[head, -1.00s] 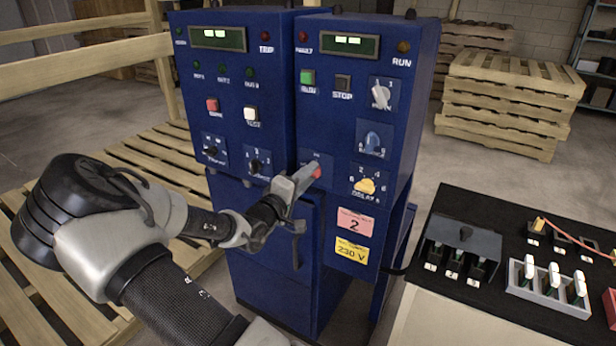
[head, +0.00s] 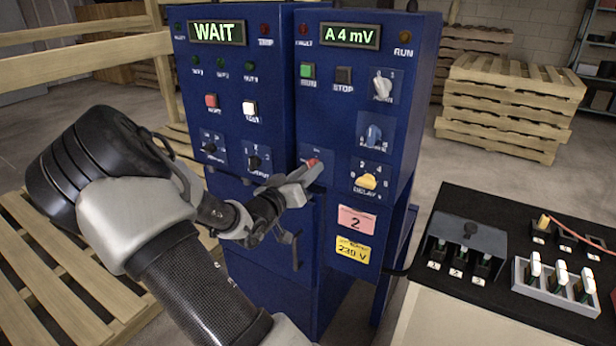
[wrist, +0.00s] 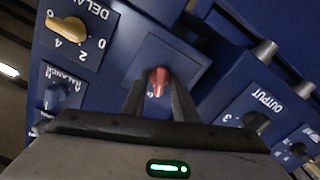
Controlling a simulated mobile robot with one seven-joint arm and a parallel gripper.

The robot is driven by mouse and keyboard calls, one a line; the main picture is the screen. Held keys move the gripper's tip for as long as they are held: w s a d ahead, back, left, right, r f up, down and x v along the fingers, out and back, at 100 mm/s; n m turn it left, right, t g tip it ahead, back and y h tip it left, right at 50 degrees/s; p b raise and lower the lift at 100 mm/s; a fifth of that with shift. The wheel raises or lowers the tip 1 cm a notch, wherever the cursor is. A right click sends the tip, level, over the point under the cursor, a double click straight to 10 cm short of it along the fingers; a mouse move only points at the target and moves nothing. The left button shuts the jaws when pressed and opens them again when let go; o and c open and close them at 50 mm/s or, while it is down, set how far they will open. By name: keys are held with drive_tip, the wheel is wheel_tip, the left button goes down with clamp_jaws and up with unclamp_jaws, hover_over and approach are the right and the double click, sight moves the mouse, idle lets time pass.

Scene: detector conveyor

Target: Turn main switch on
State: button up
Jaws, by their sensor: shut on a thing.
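A red switch knob (head: 313,162) sits on a blue plate low on the left of the right-hand blue cabinet (head: 330,215). It also shows in the wrist view (wrist: 159,80). My gripper (head: 308,172) is shut on this knob, with one finger on each side in the wrist view (wrist: 158,97). The fingers hide part of the knob and its plate, and I cannot read its label. The right display (head: 350,36) reads "A 4 mV" and the left display (head: 217,32) reads "WAIT", both in green.
A yellow delay knob (head: 367,181), a blue knob (head: 373,135) and a grey knob (head: 382,85) are to the right of my gripper. Output knob (head: 254,162) is to the left. A black-topped bench (head: 470,215) with fuse parts stands at the right.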

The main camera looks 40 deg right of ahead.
drive_tip(key=shift+m+b, duration=1.15)
drive_tip(key=shift+m, duration=1.05)
drive_tip(key=o, duration=0.7)
drive_tip(key=shift+c, duration=0.2)
drive_tip(key=shift+a, duration=0.15)
drive_tip(key=p+v, duration=0.2)
drive_tip(key=v, duration=1.5)
drive_tip(key=shift+p, duration=0.4)
drive_tip(key=shift+s, duration=0.1)
